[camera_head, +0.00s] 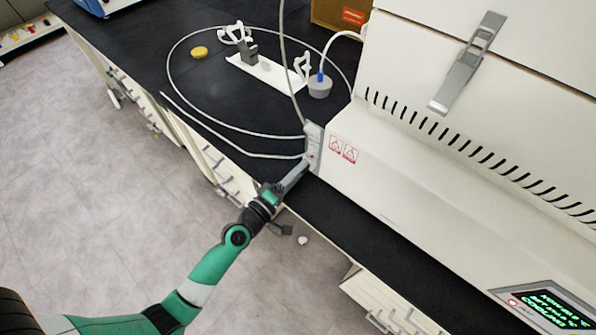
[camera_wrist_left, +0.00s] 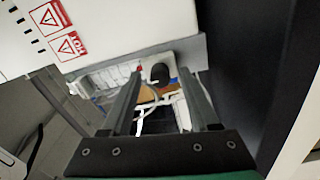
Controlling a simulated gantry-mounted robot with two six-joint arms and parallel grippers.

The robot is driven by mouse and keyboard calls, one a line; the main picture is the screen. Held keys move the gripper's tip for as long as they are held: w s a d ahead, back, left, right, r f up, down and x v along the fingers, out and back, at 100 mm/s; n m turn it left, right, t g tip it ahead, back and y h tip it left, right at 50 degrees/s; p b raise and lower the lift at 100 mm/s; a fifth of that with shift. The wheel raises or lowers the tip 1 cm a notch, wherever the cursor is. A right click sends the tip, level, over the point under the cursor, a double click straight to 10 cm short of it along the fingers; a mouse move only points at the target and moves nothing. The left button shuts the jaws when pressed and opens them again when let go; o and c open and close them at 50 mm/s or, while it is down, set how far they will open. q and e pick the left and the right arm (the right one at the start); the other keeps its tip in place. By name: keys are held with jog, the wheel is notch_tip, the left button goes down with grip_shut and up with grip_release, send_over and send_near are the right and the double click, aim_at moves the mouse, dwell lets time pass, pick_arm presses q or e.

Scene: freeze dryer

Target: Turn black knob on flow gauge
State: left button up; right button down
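The flow gauge (camera_head: 313,146) is a narrow pale grey unit on the left end of the white machine, above the black bench. In the left wrist view, its black knob (camera_wrist_left: 160,73) is a small round dark piece. My left gripper (camera_head: 298,174) reaches up to the gauge from the lower left. In the left wrist view, its two fingers (camera_wrist_left: 161,82) are apart, with the knob between their tips. Gaps show on both sides of the knob, and I cannot tell how deep it sits between the fingers. The knob is hidden in the head view. My right gripper is out of view.
The white machine (camera_head: 440,190) with warning labels (camera_head: 343,150) stands close right of the gripper. A thin tube (camera_head: 205,118) loops over the black bench (camera_head: 140,45). A white stand (camera_head: 262,72), yellow disc (camera_head: 199,52) and grey stopper (camera_head: 320,87) lie behind.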

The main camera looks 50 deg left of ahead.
pick_arm(q)
jog(key=s+d+b, duration=0.1)
jog(key=s+b, duration=0.1)
jog(key=s, duration=0.9)
jog(key=shift+s+d+b, duration=0.25)
jog(key=shift+s+b, duration=0.05)
jog(key=shift+b, duration=0.05)
